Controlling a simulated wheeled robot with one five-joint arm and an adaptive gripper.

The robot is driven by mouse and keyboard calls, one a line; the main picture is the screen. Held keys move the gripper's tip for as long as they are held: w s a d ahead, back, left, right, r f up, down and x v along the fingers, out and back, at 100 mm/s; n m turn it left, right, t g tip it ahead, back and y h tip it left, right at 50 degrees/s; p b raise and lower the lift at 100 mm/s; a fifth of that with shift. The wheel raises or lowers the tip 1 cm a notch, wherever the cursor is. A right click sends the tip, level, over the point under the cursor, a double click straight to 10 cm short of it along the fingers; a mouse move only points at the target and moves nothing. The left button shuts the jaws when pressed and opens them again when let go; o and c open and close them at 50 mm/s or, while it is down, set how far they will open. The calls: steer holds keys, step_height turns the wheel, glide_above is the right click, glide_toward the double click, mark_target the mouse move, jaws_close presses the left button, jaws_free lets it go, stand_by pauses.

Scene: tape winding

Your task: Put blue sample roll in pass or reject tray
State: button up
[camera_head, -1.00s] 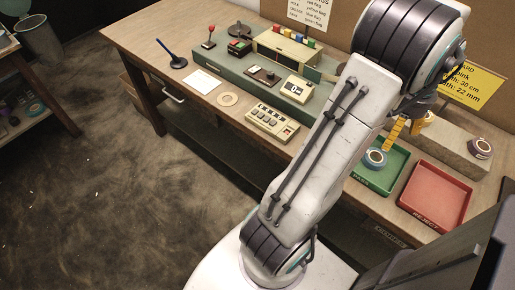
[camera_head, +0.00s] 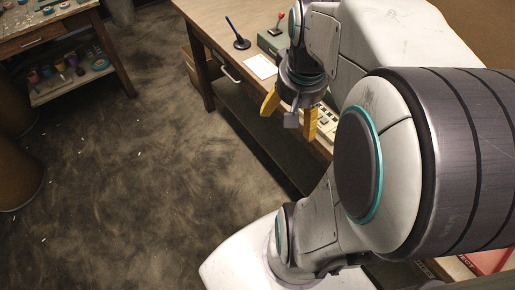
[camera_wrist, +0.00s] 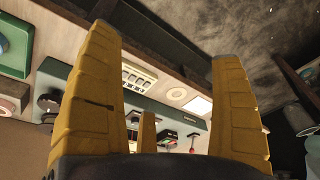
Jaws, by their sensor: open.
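My gripper (camera_head: 289,118) is open and empty, its yellow fingers apart above the front edge of the workbench. The wrist view also shows my gripper (camera_wrist: 165,45) with nothing between its fingers. The green tray (camera_wrist: 18,62) is cut off at the left edge of the wrist view, with a small pale-blue shape at its border. I cannot tell whether that is the blue roll. In the head view my arm hides the green tray and the blue roll. Part of the red tray (camera_head: 490,262) shows at the lower right.
The wrist view shows a keypad box (camera_wrist: 138,79) and a tape ring (camera_wrist: 177,94). A shelf table (camera_head: 50,30) stands at the left, with open floor between.

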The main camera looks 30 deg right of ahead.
steer(key=s+a+f+n+t+y, duration=0.1)
steer(key=s+a+n, duration=0.2)
steer(key=a+n, duration=0.3)
steer(key=shift+s+a+n, duration=0.3)
steer(key=shift+s+a, duration=0.05)
steer(key=shift+a, duration=2.5)
